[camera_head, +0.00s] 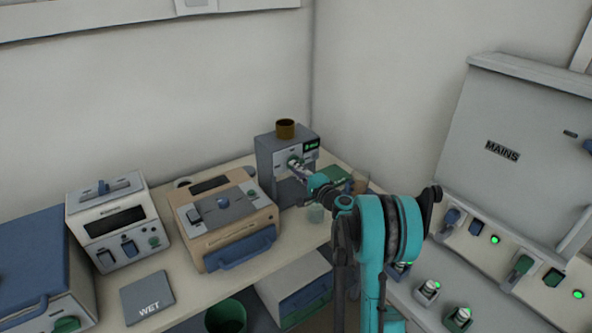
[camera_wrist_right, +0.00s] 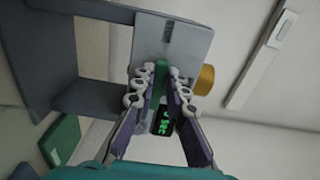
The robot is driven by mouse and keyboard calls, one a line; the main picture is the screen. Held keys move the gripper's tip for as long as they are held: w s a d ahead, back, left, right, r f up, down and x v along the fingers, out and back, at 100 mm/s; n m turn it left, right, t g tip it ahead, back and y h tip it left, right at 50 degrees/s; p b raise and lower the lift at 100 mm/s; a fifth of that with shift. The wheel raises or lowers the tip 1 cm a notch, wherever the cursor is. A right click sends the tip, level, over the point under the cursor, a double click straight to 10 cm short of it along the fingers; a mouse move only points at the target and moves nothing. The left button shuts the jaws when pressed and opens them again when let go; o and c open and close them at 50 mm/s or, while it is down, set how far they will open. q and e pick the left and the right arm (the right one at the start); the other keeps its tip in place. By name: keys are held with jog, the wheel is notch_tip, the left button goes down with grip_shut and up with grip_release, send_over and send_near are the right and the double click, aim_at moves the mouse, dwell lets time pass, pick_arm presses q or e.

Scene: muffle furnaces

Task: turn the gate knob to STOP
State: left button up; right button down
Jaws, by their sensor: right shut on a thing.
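The gate knob is a green bar-shaped knob (camera_wrist_right: 160,82) on the front of a grey dispenser (camera_head: 268,153) at the back of the bench. The dispenser also shows in the wrist view (camera_wrist_right: 190,42), turned on its side. My right gripper (camera_head: 297,165) reaches the dispenser's front, and its two fingers (camera_wrist_right: 160,74) are closed on either side of the knob. The fingers cover part of the knob. A small dark mark (camera_wrist_right: 168,32) sits on the panel beyond the knob; I cannot read it. My left gripper is not in view.
A brown cup-like hopper (camera_head: 286,129) tops the dispenser, with a lit green display (camera_head: 311,145) beside it. A beige furnace (camera_head: 235,225) and a white instrument (camera_head: 112,220) stand left. The MAINS panel (camera_head: 520,150) is at right.

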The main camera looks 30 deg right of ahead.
dwell(0.5)
jog(key=c, duration=1.5)
grip_release()
jog(key=shift+c, duration=0.2)
jog(key=s, duration=1.2)
jog(key=shift+d, duration=0.45)
